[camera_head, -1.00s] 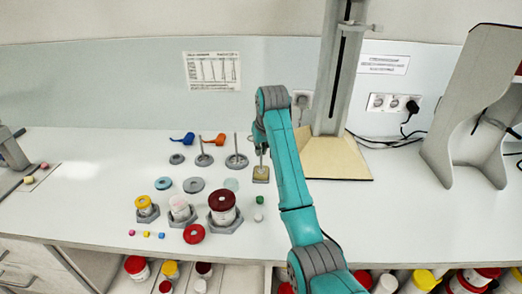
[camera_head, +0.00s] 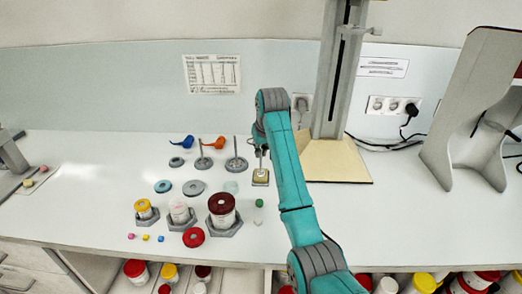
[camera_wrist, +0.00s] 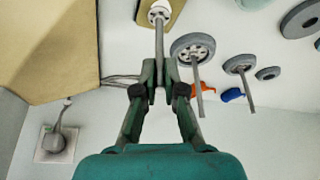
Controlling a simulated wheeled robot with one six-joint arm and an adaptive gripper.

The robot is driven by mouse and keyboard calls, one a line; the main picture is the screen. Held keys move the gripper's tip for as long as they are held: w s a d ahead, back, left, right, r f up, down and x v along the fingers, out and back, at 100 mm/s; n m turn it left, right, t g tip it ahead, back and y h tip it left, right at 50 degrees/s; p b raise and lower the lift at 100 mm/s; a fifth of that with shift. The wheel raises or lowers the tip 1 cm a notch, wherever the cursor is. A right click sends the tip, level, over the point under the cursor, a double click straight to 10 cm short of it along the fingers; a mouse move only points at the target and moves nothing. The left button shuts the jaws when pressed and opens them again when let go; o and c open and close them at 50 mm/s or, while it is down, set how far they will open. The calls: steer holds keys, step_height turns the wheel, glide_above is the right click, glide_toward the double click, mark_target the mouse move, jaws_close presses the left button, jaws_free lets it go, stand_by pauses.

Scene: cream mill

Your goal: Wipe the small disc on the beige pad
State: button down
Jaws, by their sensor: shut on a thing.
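My gripper (camera_wrist: 160,78) is shut on the thin upright rod of the small disc (camera_wrist: 159,13). The disc is pale with holes and sits at the rod's far end, over the beige pad (camera_wrist: 176,10). Disc and pad look to be touching, but I cannot be sure. In the head view the small square pad (camera_head: 261,182) lies on the bench left of my teal arm, with the rod standing over it.
Two larger discs with rods (camera_head: 203,161) (camera_head: 236,164) stand just left of the pad. Blue and orange scoops (camera_head: 183,143) (camera_head: 214,143) lie behind them. Lids and jars in grey holders (camera_head: 222,210) stand in front. A grey column on a beige base (camera_head: 336,160) is close right.

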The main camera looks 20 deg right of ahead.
steer(key=shift+s+a, duration=0.1)
steer(key=shift+s, duration=0.15)
steer(key=shift+s+a, duration=0.1)
steer(key=shift+s, duration=0.2)
steer(key=shift+s+a, duration=0.1)
steer(key=shift+s, duration=0.2)
steer(key=shift+w+d, duration=0.2)
steer(key=shift+w, duration=0.4)
steer(key=shift+w+d, duration=0.2)
steer(key=shift+w, duration=0.35)
steer(key=shift+s+a, duration=0.2)
steer(key=shift+s, duration=0.35)
steer(key=shift+r, duration=1.5)
steer(key=shift+r, duration=0.15)
steer(key=shift+r, duration=1.35)
